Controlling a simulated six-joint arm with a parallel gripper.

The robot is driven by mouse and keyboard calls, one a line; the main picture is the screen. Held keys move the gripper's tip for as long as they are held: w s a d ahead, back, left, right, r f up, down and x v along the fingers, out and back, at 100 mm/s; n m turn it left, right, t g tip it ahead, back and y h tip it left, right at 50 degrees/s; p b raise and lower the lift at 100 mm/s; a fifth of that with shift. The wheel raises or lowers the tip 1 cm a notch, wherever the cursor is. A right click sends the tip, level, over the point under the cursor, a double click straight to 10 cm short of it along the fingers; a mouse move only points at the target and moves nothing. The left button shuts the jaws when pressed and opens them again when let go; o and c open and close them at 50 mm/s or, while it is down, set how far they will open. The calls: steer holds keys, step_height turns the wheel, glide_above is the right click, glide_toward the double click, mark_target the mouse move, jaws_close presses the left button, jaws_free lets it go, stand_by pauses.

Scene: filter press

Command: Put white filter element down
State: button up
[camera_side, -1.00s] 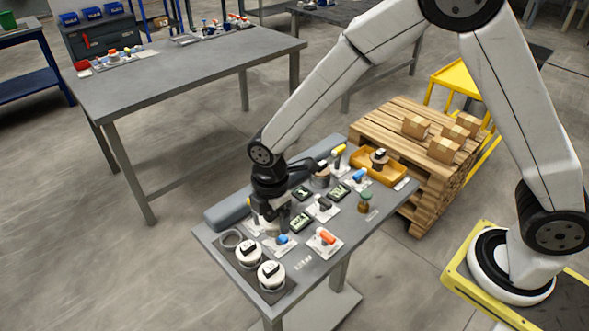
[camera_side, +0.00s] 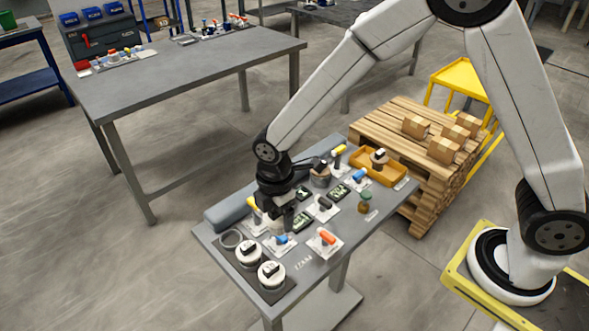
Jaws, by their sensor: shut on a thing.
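My gripper (camera_side: 279,222) points down over the left-middle of the small grey work table, among the handled parts. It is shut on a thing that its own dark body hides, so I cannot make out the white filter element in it. Two round white pieces with black tops, a nearer one (camera_side: 271,274) and a farther one (camera_side: 248,253), sit on a dark mat (camera_side: 283,291) at the table's near left end. An empty-looking grey ring (camera_side: 231,239) is beside them on the same mat. My gripper is to the right of and behind these pieces.
Near my gripper are parts with yellow (camera_side: 252,206), blue (camera_side: 281,239) and orange (camera_side: 327,237) handles on white plates. A grey padded block (camera_side: 228,215) lines the back edge.

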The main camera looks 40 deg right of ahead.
steer(key=d+r+m, duration=0.2)
steer(key=d+m, duration=0.6)
steer(key=d+r+m, duration=0.1)
steer(key=d+m, duration=0.7)
steer(key=m, duration=0.1)
steer(key=shift+w+r, duration=0.35)
steer(key=a+n, duration=0.1)
steer(key=n, duration=0.5)
steer(key=s+a+f+n, duration=0.1)
steer(key=n, duration=0.4)
steer(key=a+n, duration=0.1)
steer(key=n, duration=0.5)
steer(key=shift+s+f+n, duration=0.25)
steer(key=shift+s+n, duration=0.05)
steer(key=shift+s, duration=0.05)
steer(key=shift+w, duration=0.1)
